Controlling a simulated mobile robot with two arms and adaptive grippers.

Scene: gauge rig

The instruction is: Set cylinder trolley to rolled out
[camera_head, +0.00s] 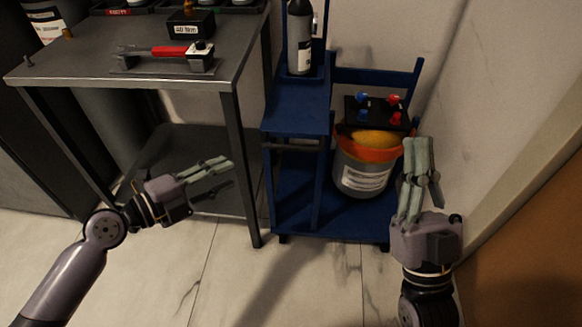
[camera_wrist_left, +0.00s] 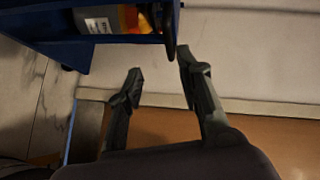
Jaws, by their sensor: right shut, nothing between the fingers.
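The blue cylinder trolley (camera_head: 297,105) stands on the floor right of the grey table, against the wall. A grey cylinder (camera_head: 300,45) stands upright on its raised shelf. A bucket (camera_head: 362,175) with a white label and orange rim sits on its low deck. Part of the trolley (camera_wrist_left: 140,38) also shows at the top of the left wrist view. My left gripper (camera_head: 230,172) is open and empty, left of the trolley, by the table leg. My right gripper (camera_head: 422,155) is shut and empty, fingers upward, in front of the trolley's right side; contact cannot be told.
The grey table (camera_head: 75,70) carries a red-handled tool (camera_head: 170,52) and a black labelled box (camera_head: 190,25). A black block with blue and red knobs (camera_head: 375,110) sits behind the bucket. A brown panel (camera_head: 530,230) borders the right. The tiled floor in front (camera_head: 230,280) is clear.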

